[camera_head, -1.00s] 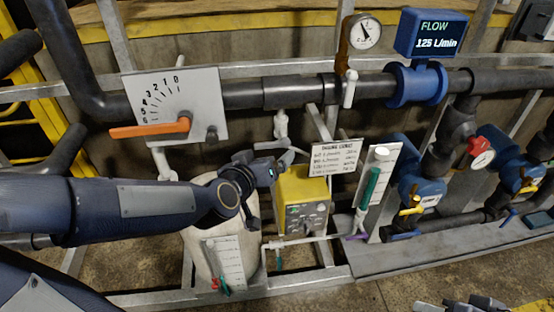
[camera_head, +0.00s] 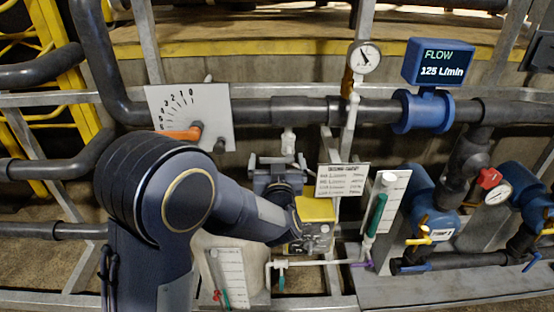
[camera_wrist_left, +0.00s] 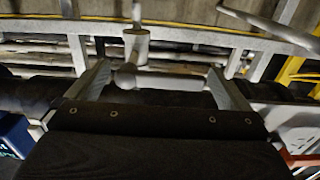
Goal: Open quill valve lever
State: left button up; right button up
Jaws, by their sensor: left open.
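The pale quill valve (camera_head: 288,141) hangs under the dark main pipe, just above and behind my left gripper (camera_head: 277,163) in the head view. In the left wrist view the pale valve body (camera_wrist_left: 136,46) stands upright, with a short grey lever (camera_wrist_left: 160,80) reaching sideways from its lower end. My left gripper (camera_wrist_left: 165,83) is open, and the lever lies across the space between its two fingers. I cannot tell whether either finger touches it. My left forearm hides part of the head view. My right gripper is not in view.
An orange lever (camera_head: 181,134) on a scale plate (camera_head: 215,135) is partly behind my left arm. A yellow box (camera_head: 318,209) and a notice card (camera_head: 342,179) are close below and right of my left gripper. The dark pipe (camera_head: 270,110) runs above.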

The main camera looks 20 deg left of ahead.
pick_arm(q)
jog(key=shift+w+a, duration=0.1)
jog(key=shift+w, duration=0.25)
